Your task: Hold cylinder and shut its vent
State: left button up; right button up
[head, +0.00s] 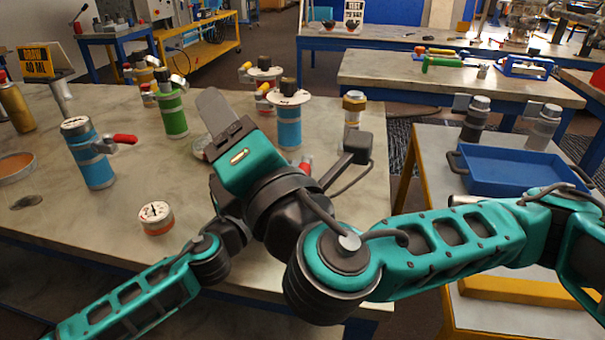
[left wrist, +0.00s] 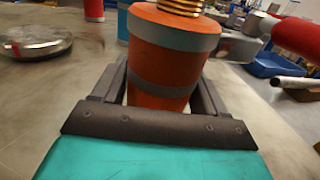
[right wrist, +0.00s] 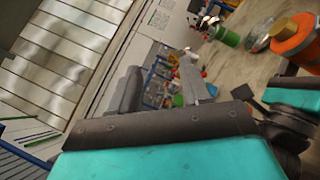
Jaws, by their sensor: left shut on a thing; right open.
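An orange cylinder (left wrist: 165,60) with grey bands and a brass threaded top stands between my left gripper's fingers (left wrist: 160,95) in the left wrist view; they are shut on it. To its right are a grey valve body (left wrist: 238,46) and a red handle (left wrist: 296,38), cut by the picture edge. In the right wrist view the orange cylinder (right wrist: 296,40) shows at upper right. In the head view my right arm hides the cylinder and left gripper; a bit of red (head: 306,163) shows beside it. My right gripper (head: 217,108) is open and raised above the table, its fingers (right wrist: 160,88) empty.
Other vessels stand on the table (head: 180,200): a blue one with a red handle (head: 92,155), a green one (head: 171,108), and a blue one with a white flange (head: 289,120). A round gauge (head: 156,216) lies near the front. A blue tray (head: 520,172) is on the right table.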

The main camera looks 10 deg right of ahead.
aim_at(304, 170)
jog(key=s+d+f+m+g+h, duration=0.3)
jog(key=d+f+g+h, duration=0.1)
jog(key=d+f+h, duration=0.55)
jog(key=x, duration=0.8)
jog(key=a+x, duration=0.1)
jog(key=x, duration=0.3)
jog(key=shift+s+f, duration=0.1)
jog(key=shift+f, duration=0.25)
jog(key=shift+c, duration=0.3)
grip_shut()
